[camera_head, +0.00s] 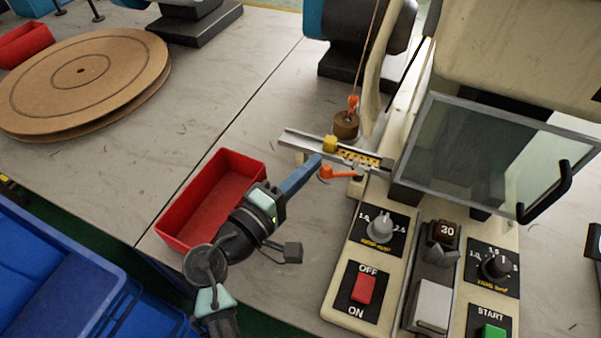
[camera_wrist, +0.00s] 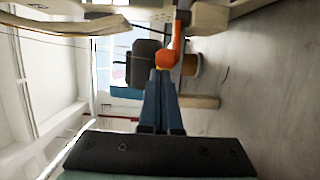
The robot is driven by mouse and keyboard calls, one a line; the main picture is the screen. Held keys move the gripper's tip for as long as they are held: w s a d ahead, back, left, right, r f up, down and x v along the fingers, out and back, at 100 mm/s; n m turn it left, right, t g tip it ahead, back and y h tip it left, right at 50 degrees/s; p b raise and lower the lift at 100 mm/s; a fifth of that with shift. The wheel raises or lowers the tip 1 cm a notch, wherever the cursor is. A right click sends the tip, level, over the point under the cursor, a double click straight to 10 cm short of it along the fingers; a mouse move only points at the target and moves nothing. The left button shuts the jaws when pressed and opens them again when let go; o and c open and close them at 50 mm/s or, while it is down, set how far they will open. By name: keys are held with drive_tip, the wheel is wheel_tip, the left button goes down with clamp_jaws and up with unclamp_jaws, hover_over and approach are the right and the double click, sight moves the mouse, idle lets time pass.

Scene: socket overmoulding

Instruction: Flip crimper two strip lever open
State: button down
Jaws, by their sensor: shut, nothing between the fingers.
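The crimper (camera_head: 400,210) is a cream machine with a clear guard, on the right in the head view. A small orange lever (camera_head: 340,173) sits at its strip feed rail (camera_head: 300,140), where a yellow block and strip show. The orange lever also shows in the wrist view (camera_wrist: 165,58), just beyond the fingertips. My gripper (camera_head: 318,160) has blue fingers shut together, with nothing between them. In the wrist view the fingertips (camera_wrist: 163,72) are right at the lever's near end. I cannot tell whether they touch it.
An empty red bin (camera_head: 258,163) lies under my arm. The control panel with dials and an OFF/ON switch (camera_head: 364,288) is right of my arm. A brown spool (camera_head: 346,125) stands behind the rail. A cardboard reel (camera_head: 130,60) lies at the left.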

sight(330, 174)
drive_tip(key=shift+s, duration=0.1)
idle(0.3)
drive_tip(key=shift+s+d+n+t+y, duration=0.1)
drive_tip(key=shift+s+n+t+y, duration=0.1)
drive_tip(key=shift+n+t+y, duration=0.3)
drive_tip(key=shift+s+d+n+t+y+p, duration=0.15)
drive_tip(key=shift+s+n+t+y+p, duration=0.15)
drive_tip(key=shift+s+n+y+p, duration=0.5)
drive_tip(key=shift+s+d+t+y, duration=0.15)
drive_tip(key=shift+s+d+y, duration=0.25)
drive_tip(key=shift+s, duration=0.15)
drive_tip(key=shift+s+d+t+y, duration=0.15)
drive_tip(key=shift+s+d+y, duration=0.25)
drive_tip(key=shift+s, duration=0.15)
drive_tip(key=shift+s+d+n+t+y, duration=0.15)
drive_tip(key=shift+s+d+n+y, duration=0.1)
drive_tip(key=shift+n+y, duration=0.3)
drive_tip(key=shift+s+d+n+t+y, duration=0.1)
drive_tip(key=shift+s+n+t+y, duration=0.1)
drive_tip(key=shift+n+y, duration=0.35)
